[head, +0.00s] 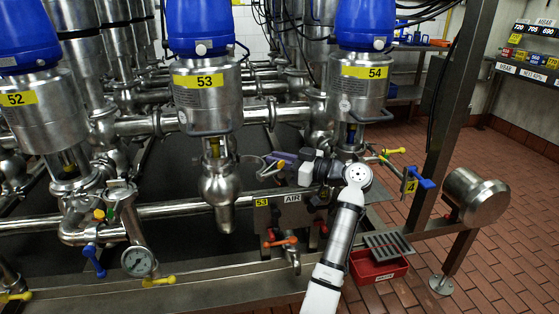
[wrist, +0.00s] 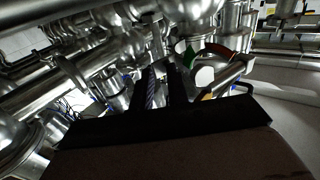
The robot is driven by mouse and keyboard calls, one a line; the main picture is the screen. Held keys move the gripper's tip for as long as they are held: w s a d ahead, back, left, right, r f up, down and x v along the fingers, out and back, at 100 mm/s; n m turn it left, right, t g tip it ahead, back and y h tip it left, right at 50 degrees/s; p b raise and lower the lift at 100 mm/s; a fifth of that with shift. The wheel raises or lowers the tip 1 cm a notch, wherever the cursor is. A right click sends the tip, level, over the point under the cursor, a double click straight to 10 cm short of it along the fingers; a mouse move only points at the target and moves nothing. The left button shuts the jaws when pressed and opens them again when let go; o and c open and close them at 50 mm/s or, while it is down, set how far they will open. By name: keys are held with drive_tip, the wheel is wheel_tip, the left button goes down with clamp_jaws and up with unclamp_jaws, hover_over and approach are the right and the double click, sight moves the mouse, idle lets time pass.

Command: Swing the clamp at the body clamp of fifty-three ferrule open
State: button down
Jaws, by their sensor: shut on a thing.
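Valve 53 (head: 206,95) has a blue top and a yellow 53 label. Its steel lower body (head: 219,185) hangs below. A thin curved metal band (head: 250,160), apparently part of the clamp, stands out to the right of this body, towards my gripper. My gripper (head: 272,160) reaches in from the right, beside the body, with its fingers pointing left. In the wrist view its two dark fingers (wrist: 165,88) are a narrow gap apart. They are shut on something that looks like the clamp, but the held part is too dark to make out.
Valve 54 (head: 364,90) stands to the right and valve 52 (head: 38,105) to the left. An AIR panel (head: 292,215) with an orange-handled tap sits below my gripper. A red bin (head: 378,266) is at lower right. The tiled floor at right is mostly free.

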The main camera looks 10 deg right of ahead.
drive_tip(key=shift+a, duration=0.65)
drive_tip(key=c, duration=1.6)
unclamp_jaws()
drive_tip(key=shift+d, duration=0.1)
drive_tip(key=v, duration=1.4)
drive_tip(key=shift+d, duration=0.3)
